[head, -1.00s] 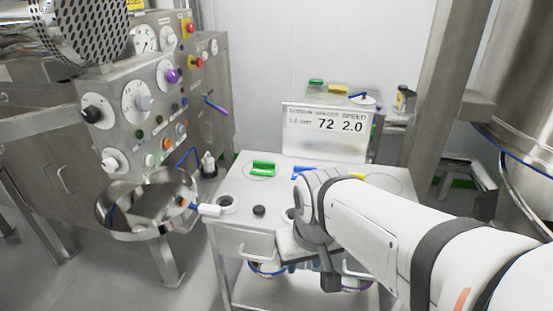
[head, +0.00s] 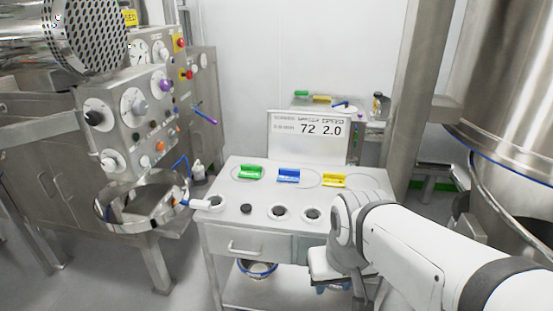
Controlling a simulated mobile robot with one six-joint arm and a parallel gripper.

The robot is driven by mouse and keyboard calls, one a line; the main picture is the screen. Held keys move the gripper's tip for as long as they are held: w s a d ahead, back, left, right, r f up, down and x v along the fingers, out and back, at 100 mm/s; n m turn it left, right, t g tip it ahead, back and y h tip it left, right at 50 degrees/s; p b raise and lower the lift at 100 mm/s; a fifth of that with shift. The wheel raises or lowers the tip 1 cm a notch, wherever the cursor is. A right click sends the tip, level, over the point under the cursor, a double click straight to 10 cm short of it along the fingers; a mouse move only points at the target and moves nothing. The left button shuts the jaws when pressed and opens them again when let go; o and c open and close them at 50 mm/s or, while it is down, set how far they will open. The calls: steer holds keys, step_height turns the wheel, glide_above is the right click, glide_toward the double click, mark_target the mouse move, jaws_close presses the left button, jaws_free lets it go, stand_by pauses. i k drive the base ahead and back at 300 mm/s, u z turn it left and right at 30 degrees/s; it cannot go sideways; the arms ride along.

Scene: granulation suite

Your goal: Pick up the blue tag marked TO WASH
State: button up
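A blue tag (head: 288,175) lies on the white cart top, in the middle of a row of three tags. It is between a green tag (head: 250,172) on its left and a yellow tag (head: 334,181) on its right. Any lettering on it is too small to read. My gripper is at the front right of the cart, low and in front of the drawers, and my arm's wrist hides its fingers. I cannot see whether it is open or shut. The blue tag is apart from my arm and in full view.
A sign (head: 307,138) reading "72 2.0" stands behind the tags. Round holders and a black knob (head: 246,208) line the cart's front edge. A metal pan (head: 143,200) and control panel are at the left. A steel vessel (head: 505,75) is at the right.

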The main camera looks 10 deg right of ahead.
mark_target(285, 175)
steer(key=i, duration=1)
steer(key=z, duration=0.05)
